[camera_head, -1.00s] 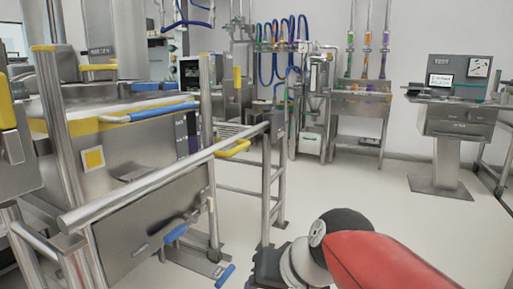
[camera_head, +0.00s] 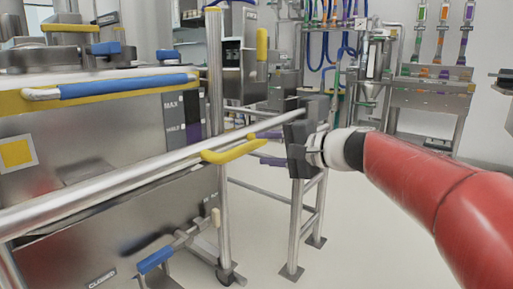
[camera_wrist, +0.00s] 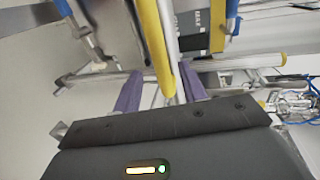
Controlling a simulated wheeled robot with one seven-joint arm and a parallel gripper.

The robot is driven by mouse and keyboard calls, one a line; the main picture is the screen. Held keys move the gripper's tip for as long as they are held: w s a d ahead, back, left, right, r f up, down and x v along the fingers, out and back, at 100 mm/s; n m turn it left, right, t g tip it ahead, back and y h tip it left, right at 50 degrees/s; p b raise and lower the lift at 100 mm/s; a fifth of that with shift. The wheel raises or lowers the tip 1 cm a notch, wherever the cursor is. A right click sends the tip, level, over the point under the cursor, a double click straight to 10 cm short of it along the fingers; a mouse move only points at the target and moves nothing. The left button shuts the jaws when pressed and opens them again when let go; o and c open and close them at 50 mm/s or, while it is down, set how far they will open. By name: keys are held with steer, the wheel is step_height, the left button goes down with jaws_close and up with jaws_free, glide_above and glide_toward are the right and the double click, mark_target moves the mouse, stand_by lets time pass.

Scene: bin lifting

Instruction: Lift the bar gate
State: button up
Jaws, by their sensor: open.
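The bar gate is a long silver rail (camera_head: 130,175) running from the lower left toward the middle in the head view. A yellow handle (camera_head: 230,151) is fixed along its side. My gripper (camera_head: 267,148) is at the far end of the rail, just right of the handle, its dark palm in front of the rail's end. In the wrist view, my gripper's two purple fingers (camera_wrist: 160,78) are apart. The yellow handle (camera_wrist: 152,35) and silver rail (camera_wrist: 172,25) run in between them. Whether either finger touches them I cannot tell.
A steel bin unit with a blue handle (camera_head: 125,86) stands behind the rail on the left. An upright post (camera_head: 216,120) and a steel stand (camera_head: 297,225) are close to my gripper. A lower blue-tipped lever (camera_head: 155,260) sits below. Floor is clear at right.

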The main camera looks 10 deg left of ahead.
mark_target(249, 148)
steer(key=x, duration=0.7)
steer(key=shift+s+f, duration=0.1)
steer(key=shift+s, duration=0.05)
jaws_close()
